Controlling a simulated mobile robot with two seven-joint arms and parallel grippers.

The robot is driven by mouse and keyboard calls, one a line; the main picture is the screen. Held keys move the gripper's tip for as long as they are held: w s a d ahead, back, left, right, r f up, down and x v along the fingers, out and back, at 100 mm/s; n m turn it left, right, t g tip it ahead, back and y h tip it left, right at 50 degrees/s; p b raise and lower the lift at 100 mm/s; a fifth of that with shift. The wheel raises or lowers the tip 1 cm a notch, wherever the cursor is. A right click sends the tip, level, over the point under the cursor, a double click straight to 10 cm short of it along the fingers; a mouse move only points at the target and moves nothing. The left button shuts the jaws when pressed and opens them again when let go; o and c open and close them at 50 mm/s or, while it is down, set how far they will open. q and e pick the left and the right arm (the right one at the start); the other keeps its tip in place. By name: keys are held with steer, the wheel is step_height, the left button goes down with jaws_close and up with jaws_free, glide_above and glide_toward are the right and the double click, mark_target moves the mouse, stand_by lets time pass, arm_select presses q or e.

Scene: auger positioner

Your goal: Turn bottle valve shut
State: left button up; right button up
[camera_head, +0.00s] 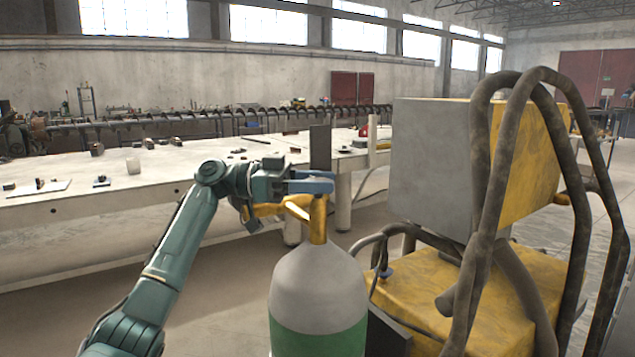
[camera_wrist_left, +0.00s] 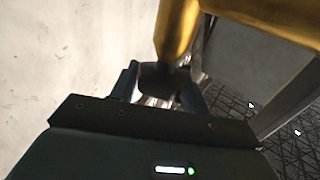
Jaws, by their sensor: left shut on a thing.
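The gas bottle (camera_head: 318,280) stands upright in the middle of the head view, grey-white with a green band below. Its brass-yellow valve (camera_head: 318,222) rises from the neck, with a yellow piece reaching left. My left gripper (camera_head: 316,183) comes in from the left at the top of the valve. In the left wrist view, its fingers (camera_wrist_left: 160,88) are shut on a dark knob, the valve handle (camera_wrist_left: 160,77), just below a yellow valve part (camera_wrist_left: 176,30). The fingers partly hide the handle. My right gripper is in neither view.
A yellow and grey machine (camera_head: 430,165) with thick dark hoses (camera_head: 500,150) stands close on the right of the bottle. A long pale workbench (camera_head: 100,205) with small parts runs behind on the left. Open floor (camera_head: 225,300) lies between the bench and the bottle.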

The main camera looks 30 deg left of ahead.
mark_target(318, 179)
arm_select(q)
steer(key=shift+f, duration=0.1)
steer(key=o, duration=1)
step_height(318, 179, up, 10)
steer(key=shift+r+p, duration=0.1)
steer(key=shift+p, duration=0.4)
